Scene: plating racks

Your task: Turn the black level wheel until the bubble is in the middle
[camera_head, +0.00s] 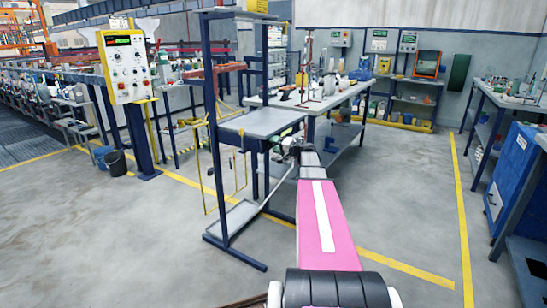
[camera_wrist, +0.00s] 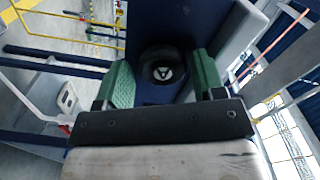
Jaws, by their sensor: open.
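The black level wheel (camera_wrist: 162,72) is a round black disc with a pale three-pointed mark at its centre, set against a dark blue panel or post. It shows between the two green fingers of my gripper (camera_wrist: 161,60). The gripper is open, with one finger on either side of the wheel and a visible gap to each. I cannot tell whether the fingertips reach the wheel's depth. In the head view my gripper (camera_head: 284,138) is beside the grey shelf of the blue stand. The wheel cannot be made out there. No bubble can be made out in either view.
The blue stand (camera_head: 215,145) has a grey shelf (camera_head: 262,122) and a lower tray (camera_head: 235,218). A workbench (camera_head: 330,98) with several items stands behind. A yellow control box (camera_head: 125,65) is to the left. Open grey floor lies at left and right.

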